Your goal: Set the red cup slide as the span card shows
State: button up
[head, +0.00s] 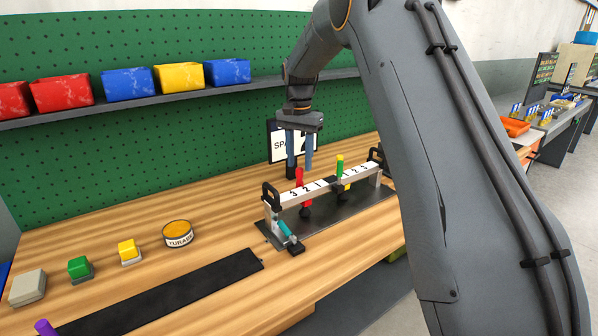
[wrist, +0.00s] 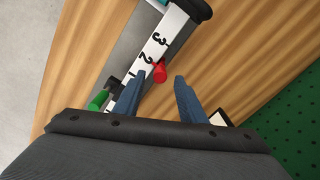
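The red cup slide (head: 300,178) stands upright on a white numbered rail (head: 325,182), marked 3 2 1 on its left half; in the wrist view it (wrist: 160,73) sits beside the 2. My gripper (head: 300,168) is open over it, and in the wrist view the red knob shows between the two blue fingertips. I cannot tell whether the fingers touch it.
A round tin (head: 178,235) and yellow (head: 128,252), green (head: 80,268) and grey (head: 27,288) blocks lie left. A black strip (head: 165,297) lies in front. Bins line the shelf behind.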

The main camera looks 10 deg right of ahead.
jog(key=shift+r+b, duration=0.4)
jog(key=shift+r, duration=1.55)
jog(key=s+f+n, duration=0.2)
jog(key=s+f, duration=0.2)
jog(key=s, duration=0.8)
jog(key=s+d+f+n, duration=0.1)
jog(key=s+f+n, duration=0.2)
jog(key=s, duration=0.9)
jog(key=s+f+n+t, duration=0.1)
jog(key=s+f+n, duration=0.2)
jog(key=s, duration=1)
notch_tip(320, 180, down, 3)
jog(key=shift+d, duration=0.15)
